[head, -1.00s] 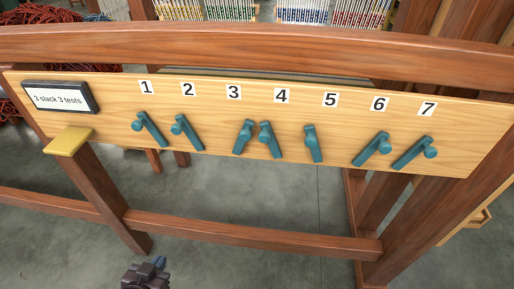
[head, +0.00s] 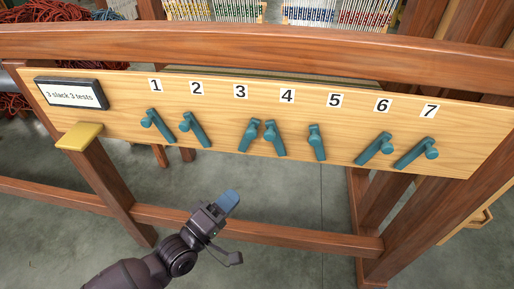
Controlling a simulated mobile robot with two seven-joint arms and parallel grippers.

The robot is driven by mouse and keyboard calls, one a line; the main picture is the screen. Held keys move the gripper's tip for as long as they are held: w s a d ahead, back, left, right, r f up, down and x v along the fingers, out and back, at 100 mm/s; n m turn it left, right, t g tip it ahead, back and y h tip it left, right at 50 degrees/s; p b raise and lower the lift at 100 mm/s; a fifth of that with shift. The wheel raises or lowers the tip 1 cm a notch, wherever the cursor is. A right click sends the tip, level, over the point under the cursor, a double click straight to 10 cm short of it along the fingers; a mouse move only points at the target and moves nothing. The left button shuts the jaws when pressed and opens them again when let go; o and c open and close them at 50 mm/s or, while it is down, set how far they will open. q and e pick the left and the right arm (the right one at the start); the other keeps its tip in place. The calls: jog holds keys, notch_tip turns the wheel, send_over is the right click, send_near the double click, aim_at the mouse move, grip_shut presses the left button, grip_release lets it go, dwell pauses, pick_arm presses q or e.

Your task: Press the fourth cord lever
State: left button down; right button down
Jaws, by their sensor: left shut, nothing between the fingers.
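The fourth cord lever (head: 274,139) is teal and sits under the number 4 on a pale wooden panel (head: 220,118). Its knob is at the top, and its arm slants down to the right. The third lever (head: 249,135) stands close to its left, slanting the other way. The fifth lever (head: 317,143) is to its right. My left gripper (head: 229,202) is shut and empty, with a blue fingertip. In the picture it is below and left of the fourth lever, apart from the panel. My right gripper is not in view.
Levers 1 (head: 157,125), 2 (head: 195,130), 6 (head: 374,149) and 7 (head: 416,153) share the panel. A display (head: 71,93) reads "3 slack 3 tests"; a yellow plate (head: 79,136) is below it. A wooden crossbar (head: 300,235) runs under the panel.

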aim_at(276, 144)
pick_arm(q)
jog(key=n+t, duration=0.1)
jog(key=n, duration=0.3)
jog(key=a+r+n+t, duration=0.1)
jog(key=n, duration=0.3)
jog(key=s+r+n+t, duration=0.1)
jog(key=n, duration=0.3)
jog(key=shift+a+r, duration=0.15)
jog(key=shift+a, duration=0.2)
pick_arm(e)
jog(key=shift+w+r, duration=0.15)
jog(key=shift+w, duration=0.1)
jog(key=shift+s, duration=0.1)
